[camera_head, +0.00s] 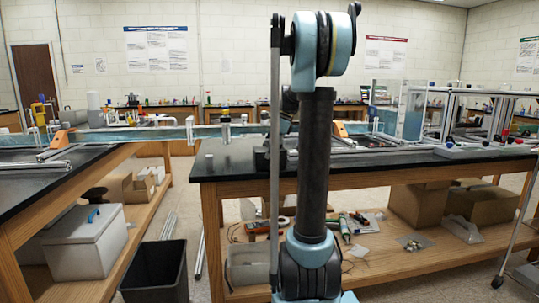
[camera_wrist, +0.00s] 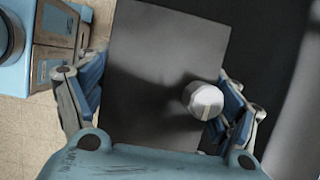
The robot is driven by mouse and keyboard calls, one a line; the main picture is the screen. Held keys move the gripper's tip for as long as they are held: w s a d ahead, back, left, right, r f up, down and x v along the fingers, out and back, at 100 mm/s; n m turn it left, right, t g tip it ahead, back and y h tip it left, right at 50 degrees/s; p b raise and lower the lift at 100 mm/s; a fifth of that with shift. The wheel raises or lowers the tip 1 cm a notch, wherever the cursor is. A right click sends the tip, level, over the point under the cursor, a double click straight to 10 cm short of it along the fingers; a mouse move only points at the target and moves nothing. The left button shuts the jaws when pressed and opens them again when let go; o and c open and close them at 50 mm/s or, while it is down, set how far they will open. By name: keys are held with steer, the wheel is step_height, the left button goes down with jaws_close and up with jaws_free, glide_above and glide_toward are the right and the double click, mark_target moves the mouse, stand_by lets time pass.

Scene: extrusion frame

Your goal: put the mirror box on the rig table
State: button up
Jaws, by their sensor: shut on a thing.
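In the wrist view, a flat dark-grey box (camera_wrist: 150,60), which I take to be the mirror box, lies between the fingers of my gripper (camera_wrist: 158,108). The blue-and-grey fingers stand at its left and right sides, shut on it. A whitish round knob (camera_wrist: 203,99) shows near the right finger; I cannot tell whether it belongs to the box. In the head view, the rig table, a black-topped wooden bench (camera_head: 232,165), stands behind my arm. My arm hides most of the gripper there. I cannot tell whether the box touches a surface.
A long clear channel (camera_head: 90,138) spans both benches. An aluminium frame and clear tank (camera_head: 400,112) stand on the right bench. A small grey cylinder (camera_head: 209,158) is near its left end. A black bin (camera_head: 158,270) and white cooler box (camera_head: 85,243) are at lower left.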

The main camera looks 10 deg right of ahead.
steer(key=o, duration=1.2)
steer(key=shift+c, duration=0.2)
steer(key=v, duration=1.2)
steer(key=s+a+f+n+t+h, duration=0.1)
steer(key=s+a+f+n+h, duration=0.1)
steer(key=s+f+n, duration=0.7)
steer(key=s+a+f+n+t+h, duration=0.1)
steer(key=s+f+n, duration=0.8)
steer(key=s+f, duration=1.3)
steer(key=s+a+h, duration=0.1)
steer(key=s, duration=0.2)
steer(key=shift+s+f, duration=0.2)
steer(key=shift+s, duration=0.2)
steer(key=shift+a, duration=0.15)
